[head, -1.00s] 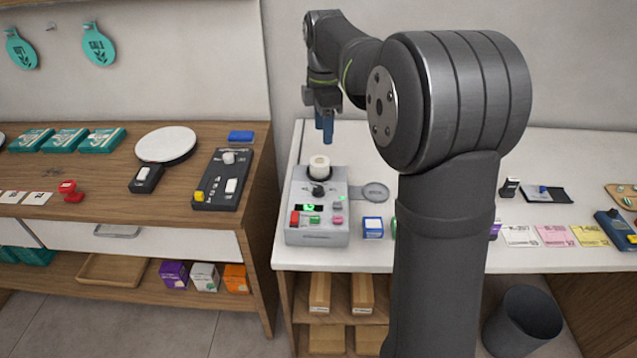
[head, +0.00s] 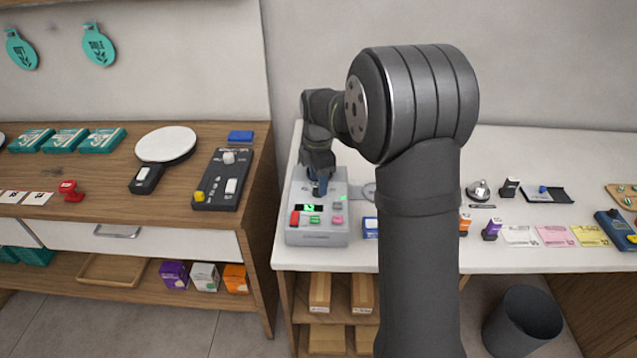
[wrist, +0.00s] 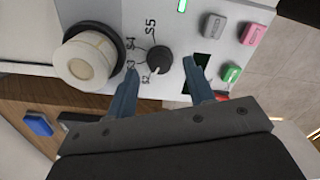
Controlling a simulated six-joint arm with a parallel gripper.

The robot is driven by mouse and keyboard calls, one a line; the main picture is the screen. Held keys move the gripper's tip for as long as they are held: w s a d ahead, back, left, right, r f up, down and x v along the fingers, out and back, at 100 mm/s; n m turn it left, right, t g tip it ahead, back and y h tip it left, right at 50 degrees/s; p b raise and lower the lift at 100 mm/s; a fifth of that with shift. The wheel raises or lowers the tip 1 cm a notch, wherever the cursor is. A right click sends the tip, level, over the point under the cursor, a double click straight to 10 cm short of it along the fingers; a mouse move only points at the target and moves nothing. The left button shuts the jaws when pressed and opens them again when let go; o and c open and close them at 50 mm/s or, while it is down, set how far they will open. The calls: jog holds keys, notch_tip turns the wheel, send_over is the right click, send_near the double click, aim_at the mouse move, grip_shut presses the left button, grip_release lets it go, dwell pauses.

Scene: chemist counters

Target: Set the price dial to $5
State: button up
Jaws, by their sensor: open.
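The price dial (wrist: 159,60) is a small black knob on a light grey machine (head: 317,237). In the wrist view its white pointer mark seems to face the $2 label, with $3, $4 and $5 printed around the knob. My gripper (wrist: 160,68) is open, with its blue fingers on either side of the dial and a gap to each side; I cannot tell whether the tips are down at knob height. In the head view my gripper (head: 319,186) is over the machine's upper face and hides the dial.
A cream roll (wrist: 87,57) stands close beside the dial. Red (head: 294,218), green (head: 315,220) and pink buttons and a dark display (head: 308,208) lie on the near side. A blue-and-white box (head: 370,228) stands to the machine's right.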

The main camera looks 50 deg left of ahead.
jog(key=shift+f, duration=0.8)
jog(key=c, duration=1)
